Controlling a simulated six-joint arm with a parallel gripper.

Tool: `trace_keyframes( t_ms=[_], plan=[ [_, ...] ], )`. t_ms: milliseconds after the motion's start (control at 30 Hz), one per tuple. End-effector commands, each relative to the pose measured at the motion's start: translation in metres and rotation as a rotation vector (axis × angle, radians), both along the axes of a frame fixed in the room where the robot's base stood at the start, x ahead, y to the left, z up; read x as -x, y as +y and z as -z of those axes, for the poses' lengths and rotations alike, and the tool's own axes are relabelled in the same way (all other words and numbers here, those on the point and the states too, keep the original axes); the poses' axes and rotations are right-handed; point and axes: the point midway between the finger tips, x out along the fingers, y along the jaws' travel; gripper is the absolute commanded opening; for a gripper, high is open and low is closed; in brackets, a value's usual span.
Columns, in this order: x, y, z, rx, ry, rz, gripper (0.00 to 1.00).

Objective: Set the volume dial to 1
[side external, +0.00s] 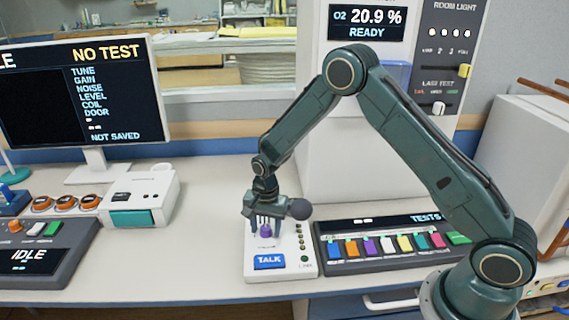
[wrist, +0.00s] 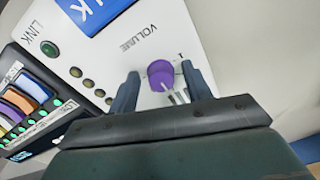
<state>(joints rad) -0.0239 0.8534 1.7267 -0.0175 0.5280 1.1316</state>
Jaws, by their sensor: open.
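The volume dial is a purple knob (wrist: 161,75) on a white talk panel (wrist: 120,62), beside the printed word VOLUME. In the wrist view it sits between the two fingers of my gripper (wrist: 163,92), with a gap on each side. The fingers are open and reach down around the knob. In the side view the purple knob (side external: 266,230) shows below my gripper (side external: 264,222), partly hidden by the fingers. Pale marks lie near the knob, but its scale numbers and setting are too small to read.
The panel has a blue TALK button (side external: 269,262) and a column of small lights (side external: 302,240). A dark TESTS console (side external: 392,243) with coloured switches stands close on the right. A white device (side external: 140,198) and a monitor (side external: 85,90) stand to the left.

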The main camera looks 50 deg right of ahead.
Motion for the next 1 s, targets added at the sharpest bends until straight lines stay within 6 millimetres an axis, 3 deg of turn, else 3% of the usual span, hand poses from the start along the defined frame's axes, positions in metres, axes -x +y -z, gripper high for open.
trace_keyframes(
  t_ms=[33,233,267,667,1000],
  plan=[
    [0.0,0.0,-0.0001,0.0,0.0,0.0,0.45],
    [0.0,0.0,-0.0003,0.0,0.0,0.0,0.06],
    [0.0,0.0,-0.0003,0.0,0.0,0.0,0.05],
    [0.0002,-0.0002,-0.0004,-0.001,0.001,-0.05,0.05],
    [0.0008,-0.0005,-0.0004,-0.002,0.0,-0.251,0.05]
  ],
)
